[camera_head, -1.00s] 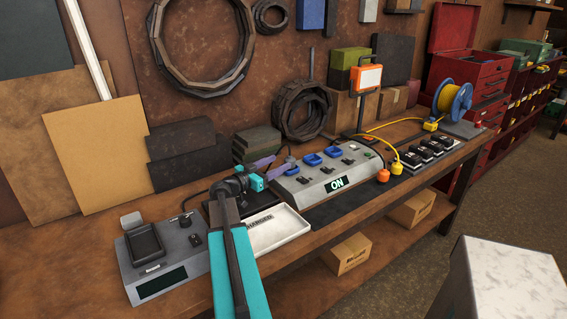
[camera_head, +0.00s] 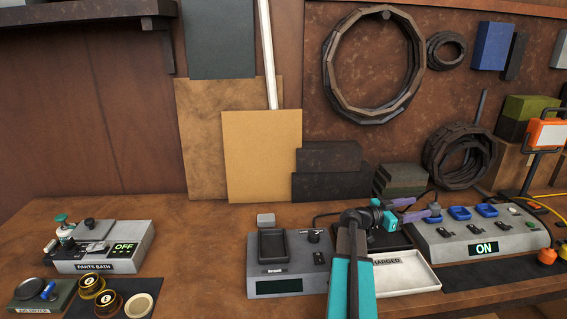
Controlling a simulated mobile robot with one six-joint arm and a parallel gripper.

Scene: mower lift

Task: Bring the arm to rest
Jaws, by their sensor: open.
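My arm, with teal links, rises from the bottom of the view to the bench. My gripper (camera_head: 422,209), with purple fingers, points right at the back left corner of the grey power box. Its fingers are open, around or beside a small grey-blue knob or plug (camera_head: 434,210) on that box; I cannot tell which, nor whether they touch it. The grey power box (camera_head: 486,236) shows a lit ON display and has blue sockets and dark switches.
A white tray (camera_head: 408,280), its label partly hidden, lies right of my arm. A grey charger-like unit (camera_head: 276,262) stands left of it. A PARTS BATH unit (camera_head: 100,251) reading OFF and small round cups (camera_head: 108,302) are at left. Bare bench lies between.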

